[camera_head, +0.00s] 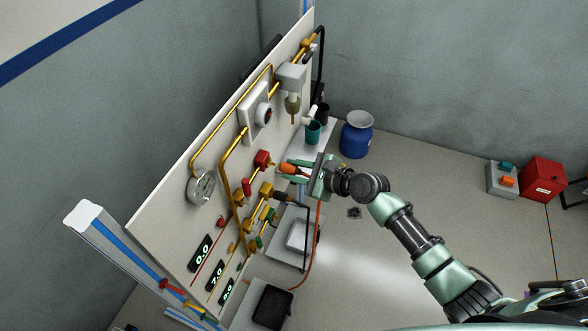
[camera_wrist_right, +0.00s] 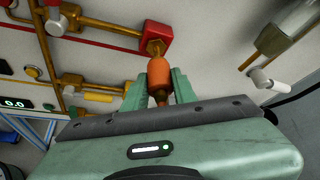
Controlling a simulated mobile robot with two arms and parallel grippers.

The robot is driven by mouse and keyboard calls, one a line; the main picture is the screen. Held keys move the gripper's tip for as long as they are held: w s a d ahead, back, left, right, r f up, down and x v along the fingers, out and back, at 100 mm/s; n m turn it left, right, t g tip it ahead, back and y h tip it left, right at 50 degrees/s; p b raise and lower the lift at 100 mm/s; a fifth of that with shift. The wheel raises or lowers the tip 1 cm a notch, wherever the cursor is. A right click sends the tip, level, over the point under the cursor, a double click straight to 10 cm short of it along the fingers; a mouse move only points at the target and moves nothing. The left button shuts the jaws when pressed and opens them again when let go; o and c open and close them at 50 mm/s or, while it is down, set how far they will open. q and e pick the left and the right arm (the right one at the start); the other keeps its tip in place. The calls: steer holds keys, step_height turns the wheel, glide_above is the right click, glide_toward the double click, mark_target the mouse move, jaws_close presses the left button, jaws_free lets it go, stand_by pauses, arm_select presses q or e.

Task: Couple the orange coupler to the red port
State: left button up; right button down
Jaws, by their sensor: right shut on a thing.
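The orange coupler (camera_head: 287,169) is held between the green fingers of my right gripper (camera_head: 291,170) in front of the white panel. In the right wrist view the coupler (camera_wrist_right: 158,71) sits between the fingers of the right gripper (camera_wrist_right: 159,84), its far end at the brass fitting below the red port (camera_wrist_right: 156,38). I cannot tell whether the two are joined or only close. In the head view the red port (camera_head: 263,159) is on the panel, just left of the coupler. An orange hose (camera_head: 317,240) hangs below the gripper. My left gripper is not in view.
The panel (camera_head: 160,205) carries brass pipes, a round gauge (camera_head: 201,188) and yellow valves (camera_head: 266,190) near the port. A blue container (camera_head: 356,135) stands on the floor behind. A red box (camera_head: 542,179) is at the right. The floor between is mostly clear.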

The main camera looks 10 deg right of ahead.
mark_target(290, 169)
steer(key=shift+w+a, duration=0.15)
steer(key=shift+a, duration=0.05)
steer(key=shift+w+a, duration=0.2)
steer(key=shift+a, duration=0.1)
steer(key=shift+w+a+p, duration=0.45)
steer(key=shift+a, duration=0.2)
steer(key=c, duration=1.1)
jaws_free()
steer(key=shift+o, duration=0.2)
steer(key=shift+s+d+r, duration=0.15)
steer(key=shift+s+d, duration=0.2)
steer(key=shift+s, duration=0.05)
steer(key=b+v, duration=0.1)
steer(key=v, duration=0.5)
steer(key=shift+s+d+r, duration=0.15)
steer(key=shift+s+r, duration=0.1)
